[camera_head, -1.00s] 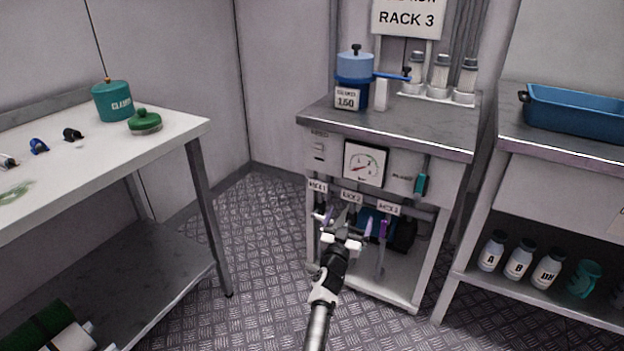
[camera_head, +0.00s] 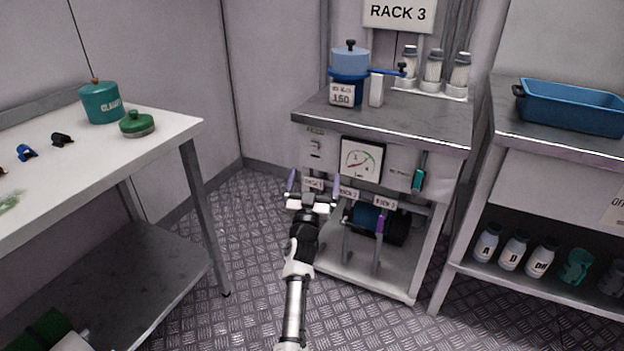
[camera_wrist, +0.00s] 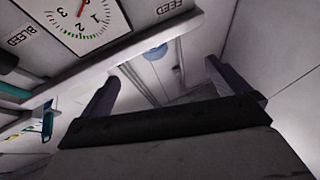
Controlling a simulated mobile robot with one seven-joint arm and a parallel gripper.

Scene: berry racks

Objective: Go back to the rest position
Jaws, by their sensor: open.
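My gripper (camera_head: 312,184) is open, in front of the left part of the white cabinet (camera_head: 399,175) under the RACK 3 sign. Its two fingers point up and stand wide apart, with nothing seen between them. In the wrist view my gripper (camera_wrist: 165,92) also shows as two dark, spread fingers with an empty gap. The gauge (camera_head: 361,160) is up and to the right of the gripper, and it shows large at the upper left of the wrist view (camera_wrist: 80,18). A purple-tipped lever (camera_head: 379,226) hangs below the rack labels, right of my gripper.
A white table (camera_head: 160,133) with a teal canister (camera_head: 101,102) and a green lidded dish (camera_head: 136,124) stands left. A blue pot (camera_head: 349,75) sits on the cabinet top. A bench with a blue tub (camera_head: 575,106) stands right. The floor (camera_head: 246,245) between is clear.

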